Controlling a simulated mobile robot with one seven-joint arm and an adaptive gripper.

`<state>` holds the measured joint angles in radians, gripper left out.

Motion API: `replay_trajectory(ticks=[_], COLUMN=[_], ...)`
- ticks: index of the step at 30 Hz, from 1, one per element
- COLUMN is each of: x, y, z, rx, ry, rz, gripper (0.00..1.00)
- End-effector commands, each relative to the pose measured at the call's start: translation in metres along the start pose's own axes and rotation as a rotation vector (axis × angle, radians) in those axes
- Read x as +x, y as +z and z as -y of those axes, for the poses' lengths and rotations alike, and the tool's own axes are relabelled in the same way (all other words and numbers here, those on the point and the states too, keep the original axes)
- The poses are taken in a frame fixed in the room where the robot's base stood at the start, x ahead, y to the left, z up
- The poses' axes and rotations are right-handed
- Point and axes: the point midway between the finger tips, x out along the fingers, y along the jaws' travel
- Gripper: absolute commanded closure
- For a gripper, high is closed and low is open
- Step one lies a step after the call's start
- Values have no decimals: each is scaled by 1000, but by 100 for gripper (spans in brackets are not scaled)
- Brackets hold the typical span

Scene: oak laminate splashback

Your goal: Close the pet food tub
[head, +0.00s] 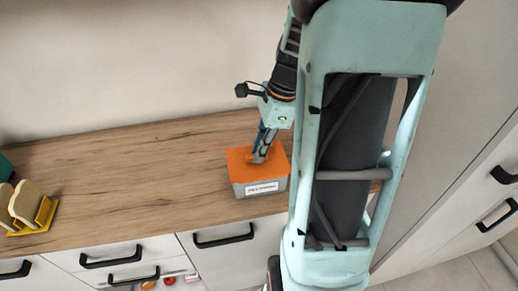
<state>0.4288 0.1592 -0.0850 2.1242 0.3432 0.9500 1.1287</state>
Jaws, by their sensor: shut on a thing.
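The pet food tub (240,190) is a grey box with a white label on its front, standing on the wooden counter near its front edge. Its orange lid (238,168) lies over the top of the tub and covers the opening. I cannot tell whether the lid is fully seated all round. My gripper (258,158) points down at the middle of the lid and is shut on a small raised orange part of it. The fingertips partly hide that part. My arm covers the area to the right of the tub.
A yellow holder (44,214) with bread slices stands at the counter's left, with a dark green object (5,168) behind it. The wooden counter (130,165) between holder and tub is clear. Below are white drawers with black handles; one (150,270) seems open, with small items inside.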

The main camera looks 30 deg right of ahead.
Motion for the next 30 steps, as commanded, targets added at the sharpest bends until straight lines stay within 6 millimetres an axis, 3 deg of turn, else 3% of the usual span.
replay_trajectory(ticks=[29,30], x=[4,4], y=[-1,-1], z=[0,0], rx=[0,0], ry=[-1,-1], rz=[0,0], gripper=[100,85])
